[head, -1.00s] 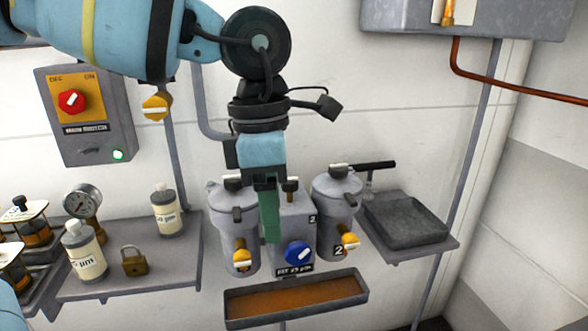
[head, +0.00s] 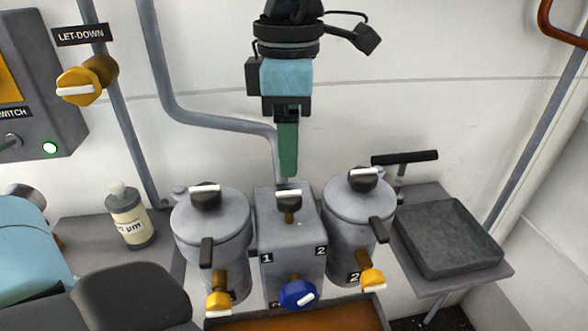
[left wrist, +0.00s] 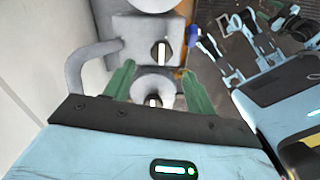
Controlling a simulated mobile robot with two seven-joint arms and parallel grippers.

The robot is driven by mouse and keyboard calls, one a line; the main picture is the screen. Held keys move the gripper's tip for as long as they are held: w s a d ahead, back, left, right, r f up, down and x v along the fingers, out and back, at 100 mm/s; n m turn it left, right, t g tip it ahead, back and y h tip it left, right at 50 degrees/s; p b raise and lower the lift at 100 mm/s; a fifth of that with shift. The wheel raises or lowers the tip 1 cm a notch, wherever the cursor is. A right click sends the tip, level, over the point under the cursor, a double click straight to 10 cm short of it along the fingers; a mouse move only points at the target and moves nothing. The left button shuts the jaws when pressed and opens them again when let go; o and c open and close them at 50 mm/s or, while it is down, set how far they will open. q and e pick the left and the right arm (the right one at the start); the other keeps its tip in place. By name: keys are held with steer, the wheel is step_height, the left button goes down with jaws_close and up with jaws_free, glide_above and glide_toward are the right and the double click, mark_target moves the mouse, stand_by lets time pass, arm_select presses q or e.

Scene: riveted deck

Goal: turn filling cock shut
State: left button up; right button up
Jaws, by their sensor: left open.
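A small black cock with a white bar on a brass stem (head: 289,195) stands on top of the grey block (head: 292,236) between two canisters. I take it for the filling cock; no label naming it can be read. Its white bar runs left to right in the head view. My left gripper (head: 288,173) points straight down just above it, open and empty. In the left wrist view the green fingertips (left wrist: 158,67) stand apart, with the cock's white bar (left wrist: 161,53) showing upright beyond them. Touch between fingers and cock does not show. My right gripper is out of view.
Canisters on the left (head: 212,226) and right (head: 357,208) carry similar black-and-white knobs. A blue knob (head: 298,294) is on the block's front. A yellow let-down cock (head: 84,82), a bottle (head: 129,222), a T-handle (head: 405,158) and a dark tray (head: 446,236) are nearby.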

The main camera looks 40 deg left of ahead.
mark_target(290, 193)
arm_select(q)
steer(key=shift+s, duration=0.1)
steer(key=shift+s+d+f, duration=0.1)
steer(key=shift+f, duration=0.05)
step_height(290, 193, down, 7)
steer(key=shift+f, duration=0.2)
steer(key=c, duration=1)
